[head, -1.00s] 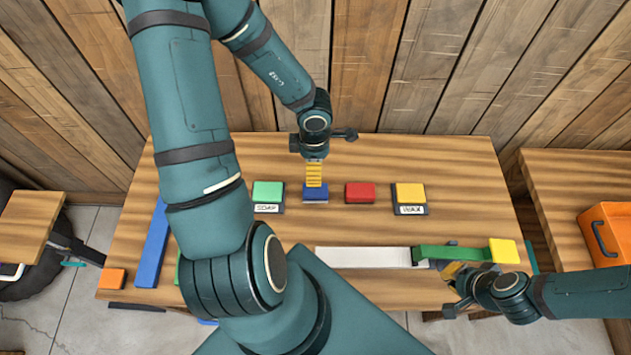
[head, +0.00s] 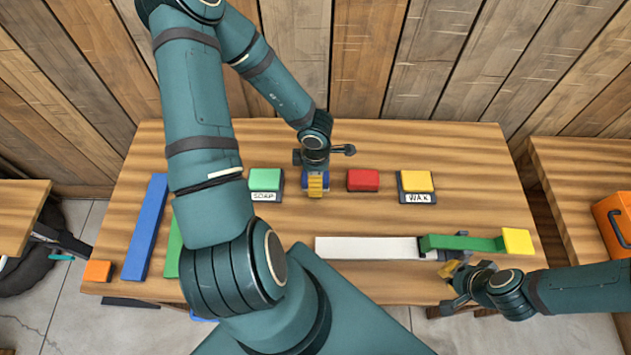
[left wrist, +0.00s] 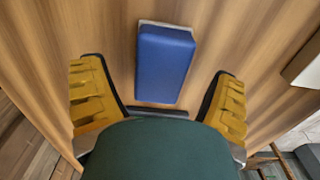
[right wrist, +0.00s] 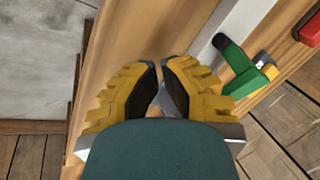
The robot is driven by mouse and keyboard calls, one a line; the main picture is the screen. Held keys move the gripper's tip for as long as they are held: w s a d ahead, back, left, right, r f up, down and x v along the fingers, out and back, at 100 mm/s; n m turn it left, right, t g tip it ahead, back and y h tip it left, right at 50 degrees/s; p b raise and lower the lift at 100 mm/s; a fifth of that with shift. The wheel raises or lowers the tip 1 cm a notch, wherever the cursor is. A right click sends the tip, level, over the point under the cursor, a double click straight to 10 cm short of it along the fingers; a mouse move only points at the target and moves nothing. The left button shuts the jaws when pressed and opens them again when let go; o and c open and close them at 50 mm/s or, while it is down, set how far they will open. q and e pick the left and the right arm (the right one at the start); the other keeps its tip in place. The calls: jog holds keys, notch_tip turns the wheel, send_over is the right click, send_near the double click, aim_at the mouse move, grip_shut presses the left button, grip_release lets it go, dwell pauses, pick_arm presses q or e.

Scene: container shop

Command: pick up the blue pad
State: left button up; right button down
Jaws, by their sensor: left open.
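The blue pad (head: 306,187) lies on the table, left of the red pad, and my left gripper partly covers it in the head view. In the left wrist view the blue pad (left wrist: 165,65) is a blue block with a pale edge below it. My left gripper (head: 316,187) is over the pad. In the left wrist view its yellow fingers (left wrist: 159,72) are spread wide, one on each side of the pad, with visible gaps. My right gripper (head: 452,274) is at the table's front right edge. Its fingertips (right wrist: 160,74) are close together with nothing between them.
A green pad (head: 265,179) labelled SOAP, a red pad (head: 363,180) and a yellow pad (head: 417,181) stand in the same row. A white strip (head: 365,248), a green bar (head: 460,243) and a yellow block (head: 517,241) lie in front. A long blue bar (head: 146,228) lies left.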

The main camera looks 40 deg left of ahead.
pick_arm(q)
jog(key=shift+f, duration=0.4)
pick_arm(e)
jog(key=shift+f, duration=0.15)
pick_arm(q)
jog(key=c, duration=1.3)
jog(key=shift+r, duration=0.15)
